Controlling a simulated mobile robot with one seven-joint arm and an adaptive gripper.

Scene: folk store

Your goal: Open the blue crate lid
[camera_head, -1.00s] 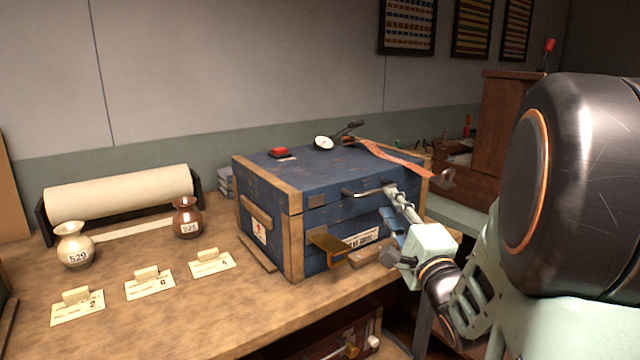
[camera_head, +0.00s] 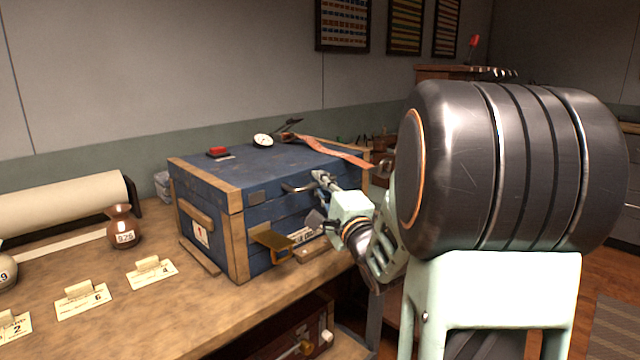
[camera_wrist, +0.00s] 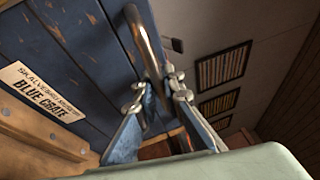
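The blue crate (camera_head: 221,230) stands on the wooden counter, with wood-trimmed corners. Its lid (camera_head: 285,170) looks down. A metal bar handle (camera_head: 296,188) is on the lid's front; it also shows in the wrist view (camera_wrist: 142,38). My gripper (camera_head: 321,178) is at the handle's right end. In the wrist view my fingers (camera_wrist: 156,92) sit on either side of the bar, close against it, and look shut on it. A brass latch piece (camera_head: 272,240) juts from the crate front. The label (camera_wrist: 42,92) reads "BLUE CRATE".
On the lid lie a red-topped item (camera_head: 218,151), a round dial (camera_head: 262,140) and an orange strap (camera_head: 335,151). Left are a brown jar (camera_head: 123,228), a paper roll (camera_head: 60,204) and several tags. A wooden cabinet stands behind my arm.

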